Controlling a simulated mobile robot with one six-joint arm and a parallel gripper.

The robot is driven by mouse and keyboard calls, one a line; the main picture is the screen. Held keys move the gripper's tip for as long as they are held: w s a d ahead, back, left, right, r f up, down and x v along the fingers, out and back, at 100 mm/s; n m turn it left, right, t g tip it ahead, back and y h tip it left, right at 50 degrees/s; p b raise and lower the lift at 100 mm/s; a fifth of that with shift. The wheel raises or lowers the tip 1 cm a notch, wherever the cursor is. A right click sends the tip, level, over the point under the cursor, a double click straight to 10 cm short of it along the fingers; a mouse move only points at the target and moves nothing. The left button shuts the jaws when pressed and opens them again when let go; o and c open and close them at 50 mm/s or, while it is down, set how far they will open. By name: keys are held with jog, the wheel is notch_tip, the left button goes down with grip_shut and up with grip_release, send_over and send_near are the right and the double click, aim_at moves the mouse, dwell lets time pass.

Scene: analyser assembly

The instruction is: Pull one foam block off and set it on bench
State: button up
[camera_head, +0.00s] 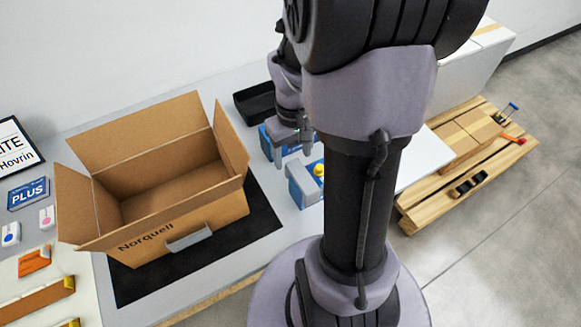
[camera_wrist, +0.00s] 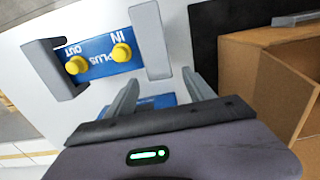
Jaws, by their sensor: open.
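A blue unit marked PLUS (camera_wrist: 98,64), with yellow IN and OUT knobs, lies on the pale bench (camera_head: 222,97) in the wrist view. A grey foam block (camera_wrist: 150,42) caps its right end and another grey foam block (camera_wrist: 45,68) caps its left end. In the head view one grey block (camera_head: 303,188) shows, while my arm hides much of the unit. My gripper (camera_wrist: 160,82) is open and empty, its fingertips just short of the right-hand block. A second blue item (camera_wrist: 158,101) shows between the fingers; it is mostly hidden.
An open cardboard box (camera_head: 185,223) stands on a black mat (camera_head: 262,213) to the left. A black tray (camera_head: 250,104) lies behind my gripper. A wooden pallet (camera_head: 425,213) with boxes is on the floor at right. Labels and small parts lie at far left.

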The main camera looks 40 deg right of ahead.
aim_at(293, 161)
notch_tip(293, 161, down, 4)
jog(key=shift+f+b, duration=0.25)
jog(key=shift+b, duration=0.45)
grip_shut()
jog(key=shift+r, duration=0.1)
jog(key=shift+r+p, duration=0.4)
jog(key=shift+p, duration=0.05)
notch_tip(293, 161, up, 7)
jog(key=p, duration=0.6)
jog(key=shift+f, duration=0.1)
